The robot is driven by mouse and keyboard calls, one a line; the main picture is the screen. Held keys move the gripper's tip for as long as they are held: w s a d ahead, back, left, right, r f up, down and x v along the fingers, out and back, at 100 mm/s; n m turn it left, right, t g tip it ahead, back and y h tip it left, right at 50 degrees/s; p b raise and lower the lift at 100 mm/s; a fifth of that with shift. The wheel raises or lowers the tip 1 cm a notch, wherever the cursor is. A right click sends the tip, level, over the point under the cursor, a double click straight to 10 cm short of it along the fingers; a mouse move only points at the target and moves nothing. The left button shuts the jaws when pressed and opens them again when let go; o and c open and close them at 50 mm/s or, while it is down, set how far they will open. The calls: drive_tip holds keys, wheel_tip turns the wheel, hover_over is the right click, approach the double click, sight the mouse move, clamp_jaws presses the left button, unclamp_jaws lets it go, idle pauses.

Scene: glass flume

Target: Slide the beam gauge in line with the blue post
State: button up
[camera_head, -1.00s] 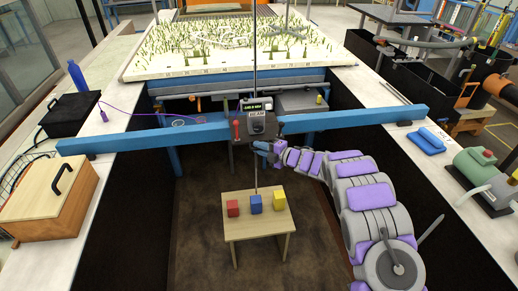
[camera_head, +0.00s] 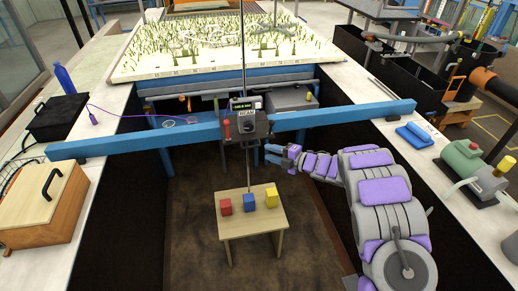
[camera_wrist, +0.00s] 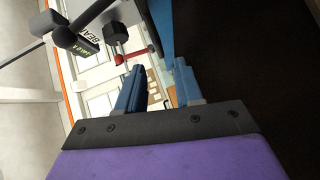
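The beam gauge (camera_head: 246,118) is a dark grey box with a lit display and a "BEAM" label on the long blue cross beam (camera_head: 340,115). Its thin vertical rod (camera_head: 248,172) ends just above or behind the blue post (camera_head: 250,203), in line with it in the head view. The post is a short blue block. My gripper (camera_head: 268,154) is just right of and below the gauge, apart from it. In the wrist view my gripper (camera_wrist: 158,66) has its two blue fingers parted with nothing between. The gauge (camera_wrist: 92,30) and its red lever (camera_wrist: 133,56) show beyond the fingers.
A small wooden table (camera_head: 233,227) bears the blue post, with a red block (camera_head: 225,206) left and a yellow block (camera_head: 271,199) right. White benches (camera_head: 85,180) flank the dark channel. A planted tray (camera_head: 205,67) lies behind the beam.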

drive_tip(key=v, duration=0.8)
drive_tip(key=shift+p, duration=0.3)
drive_tip(key=shift+d+f, duration=0.1)
drive_tip(key=shift+d, duration=0.05)
